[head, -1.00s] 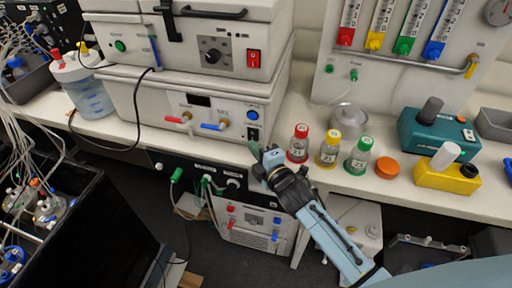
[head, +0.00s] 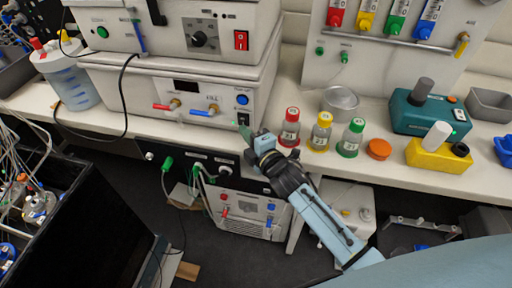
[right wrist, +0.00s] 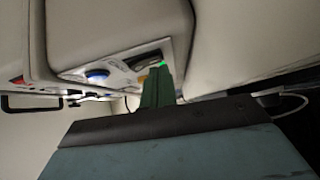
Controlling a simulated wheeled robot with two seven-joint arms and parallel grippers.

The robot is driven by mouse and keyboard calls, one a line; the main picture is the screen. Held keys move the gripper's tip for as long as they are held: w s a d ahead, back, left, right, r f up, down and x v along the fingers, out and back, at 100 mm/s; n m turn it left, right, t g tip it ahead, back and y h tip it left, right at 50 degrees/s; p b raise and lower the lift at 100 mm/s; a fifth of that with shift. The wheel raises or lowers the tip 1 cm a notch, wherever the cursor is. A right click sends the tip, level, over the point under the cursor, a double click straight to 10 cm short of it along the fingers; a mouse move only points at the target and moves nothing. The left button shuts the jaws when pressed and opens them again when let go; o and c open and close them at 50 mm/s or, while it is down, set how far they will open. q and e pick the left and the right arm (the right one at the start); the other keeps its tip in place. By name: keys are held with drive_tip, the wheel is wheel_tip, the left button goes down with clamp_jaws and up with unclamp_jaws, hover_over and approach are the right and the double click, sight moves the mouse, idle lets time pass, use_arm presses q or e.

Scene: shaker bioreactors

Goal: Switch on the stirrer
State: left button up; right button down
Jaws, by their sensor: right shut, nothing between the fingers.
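The lower white boxy unit (head: 160,96) stands on the bench, with a dark display, red and blue levers and a round blue button (head: 242,99). A small dark rocker switch (head: 243,118) sits below that button at the panel's right end. I cannot read a label that names the stirrer. My right gripper (head: 246,134) is shut and empty, its green fingertips just below and in front of this switch. In the right wrist view, the closed green fingers (right wrist: 157,88) point up at the panel, and a green light (right wrist: 162,64) glows by their tips. Whether they touch is unclear. My left gripper is not in view.
A second white unit with a red switch (head: 241,40) is stacked on top. A black unit (head: 165,157) with cables is below the bench.

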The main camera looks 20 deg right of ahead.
drive_tip(key=s+f, duration=0.1)
drive_tip(key=s, duration=1.1)
drive_tip(key=shift+s+d+f, duration=0.15)
drive_tip(key=shift+s+d, duration=0.15)
drive_tip(key=shift+s, duration=0.1)
drive_tip(key=shift+f, duration=0.1)
drive_tip(key=s+d+f+m+g+h, duration=0.15)
drive_tip(key=s+f+m+g, duration=0.3)
drive_tip(key=f, duration=0.95)
drive_tip(key=s+d+f+m+g+h, duration=0.15)
drive_tip(key=s+f+m+g, duration=0.35)
drive_tip(key=f, duration=0.8)
drive_tip(key=s+d+f+m+g, duration=0.2)
drive_tip(key=s+f, duration=0.3)
drive_tip(key=s, duration=0.4)
drive_tip(key=s+d+f+m+g, duration=0.2)
drive_tip(key=s+f, duration=0.4)
drive_tip(key=s, duration=0.4)
drive_tip(key=s+d+f+m+g+h+b, duration=0.1)
drive_tip(key=s+f+m, duration=0.3)
drive_tip(key=s, duration=0.6)
wheel_tip(320, 180, down, 2)
drive_tip(key=shift+d+f+g, duration=0.1)
drive_tip(key=shift+d+g, duration=0.65)
drive_tip(key=shift+d, duration=0.05)
